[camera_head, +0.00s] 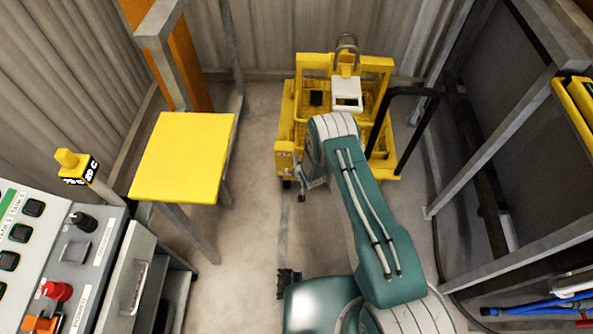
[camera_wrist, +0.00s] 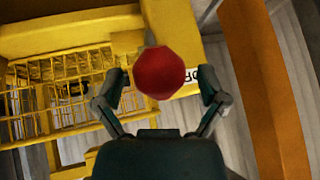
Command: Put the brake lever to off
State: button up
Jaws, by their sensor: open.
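A round red knob (camera_wrist: 160,72), which looks like the end of the brake lever, shows in the wrist view in front of a yellow frame. My gripper (camera_wrist: 163,84) is open, with one finger to the left and one to the right of the knob. I see gaps on both sides; how far the knob is in depth I cannot tell. The lever's shaft is hidden behind the knob. In the head view my gripper (camera_head: 308,178) is partly hidden by my arm, beside the yellow cart (camera_head: 285,125); the red knob does not show there.
A yellow-topped stand (camera_head: 183,155) is on the left. A control panel (camera_head: 60,270) with a red button (camera_head: 57,290) fills the lower left. A black hoop handle (camera_head: 412,135) rises at the cart's right. Grey metal framing (camera_head: 480,160) lines the right. Some floor (camera_head: 250,240) is clear.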

jog(key=shift+s, duration=0.1)
jog(key=v, duration=1.1)
jog(key=shift+s+d+r, duration=0.15)
jog(key=shift+s+r, duration=0.05)
jog(key=shift+r, duration=0.15)
